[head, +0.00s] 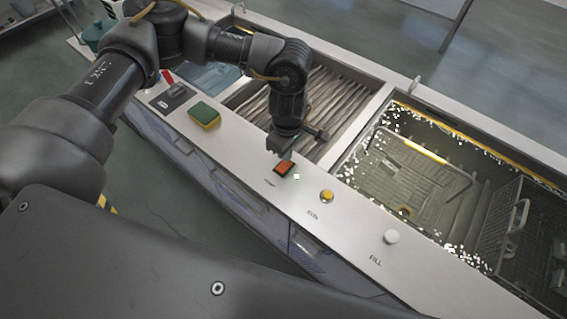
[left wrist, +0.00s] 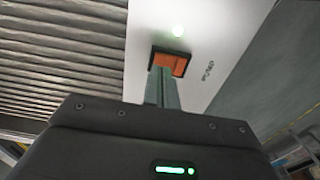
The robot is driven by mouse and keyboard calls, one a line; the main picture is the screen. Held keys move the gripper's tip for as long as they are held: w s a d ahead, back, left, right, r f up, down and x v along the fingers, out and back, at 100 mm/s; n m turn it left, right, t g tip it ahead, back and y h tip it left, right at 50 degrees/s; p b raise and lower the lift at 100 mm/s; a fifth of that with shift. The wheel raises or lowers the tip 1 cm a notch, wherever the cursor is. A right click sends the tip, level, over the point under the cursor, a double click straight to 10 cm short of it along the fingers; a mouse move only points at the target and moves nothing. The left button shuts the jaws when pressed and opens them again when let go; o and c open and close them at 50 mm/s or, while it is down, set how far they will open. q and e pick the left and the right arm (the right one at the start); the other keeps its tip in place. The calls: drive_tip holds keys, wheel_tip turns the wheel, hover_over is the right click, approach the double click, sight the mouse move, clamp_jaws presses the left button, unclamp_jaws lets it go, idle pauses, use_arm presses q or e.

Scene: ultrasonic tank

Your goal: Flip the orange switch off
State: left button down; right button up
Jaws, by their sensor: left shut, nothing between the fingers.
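The orange switch (head: 284,167) is a small rocker in a black frame on the light counter strip, with a pale green lit spot (head: 296,176) beside it. In the left wrist view the orange switch (left wrist: 178,62) shows past the fingertips, next to the word PUMP. My left gripper (head: 281,152) is shut and empty, pointing down at the switch. In the left wrist view its fingertips (left wrist: 163,72) overlap the near part of the orange face; whether they touch it I cannot tell. My right gripper is not in view.
A yellow button (head: 327,195) and a white FILL knob (head: 391,237) stand farther right on the strip. A green and yellow sponge (head: 204,115) lies to the left. Behind are a ribbed basin (head: 335,95) and a tank with wire baskets (head: 509,222).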

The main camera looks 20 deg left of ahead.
use_arm(q)
drive_tip(key=shift+f+b, duration=0.95)
idle(0.7)
drive_tip(key=shift+r, duration=0.15)
drive_tip(key=shift+r+p, duration=1.65)
drive_tip(key=shift+r, duration=1.8)
